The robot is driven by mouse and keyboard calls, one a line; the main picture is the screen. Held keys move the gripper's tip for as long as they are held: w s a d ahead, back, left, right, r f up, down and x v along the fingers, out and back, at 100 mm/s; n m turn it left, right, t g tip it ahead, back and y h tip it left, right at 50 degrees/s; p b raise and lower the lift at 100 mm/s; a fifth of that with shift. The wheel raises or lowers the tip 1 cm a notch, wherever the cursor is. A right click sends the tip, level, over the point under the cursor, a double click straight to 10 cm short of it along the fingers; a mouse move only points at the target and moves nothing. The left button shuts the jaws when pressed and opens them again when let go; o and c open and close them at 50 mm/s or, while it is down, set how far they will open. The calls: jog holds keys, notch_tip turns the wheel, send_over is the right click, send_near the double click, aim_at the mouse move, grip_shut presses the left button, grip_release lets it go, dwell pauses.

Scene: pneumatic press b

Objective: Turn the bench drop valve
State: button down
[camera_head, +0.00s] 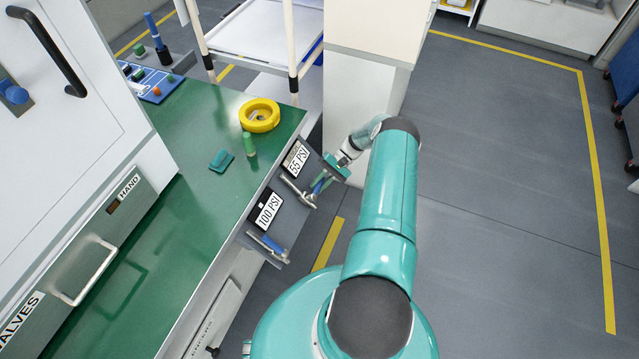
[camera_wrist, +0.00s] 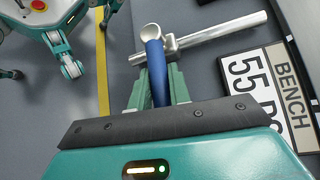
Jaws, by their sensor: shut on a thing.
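The bench drop valve (camera_wrist: 215,36) is a silver pipe fitting with a blue lever (camera_wrist: 155,60), beside the BENCH 55 PSI plate (camera_wrist: 270,90). In the wrist view the lever points down from the valve body, roughly crosswise to the pipe. My gripper (camera_wrist: 157,82) is shut on this blue lever, one green finger on each side. In the head view my gripper (camera_head: 329,174) is at the valve (camera_head: 298,190) on the panel at the bench's right end. The lever is small and partly hidden there.
A second blue-handled valve (camera_head: 268,243) is beside the 100 PSI plate (camera_head: 265,213). The green bench (camera_head: 200,205) carries a yellow ring (camera_head: 260,105), a green cylinder (camera_head: 249,145) and a teal block (camera_head: 221,160). A white cabinet (camera_head: 360,95) stands behind the arm. Floor to the right is clear.

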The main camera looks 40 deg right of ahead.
jog(key=c, duration=1.3)
grip_release()
jog(key=v, duration=1.3)
jog(key=shift+d+r, duration=0.15)
jog(key=shift+d, duration=0.2)
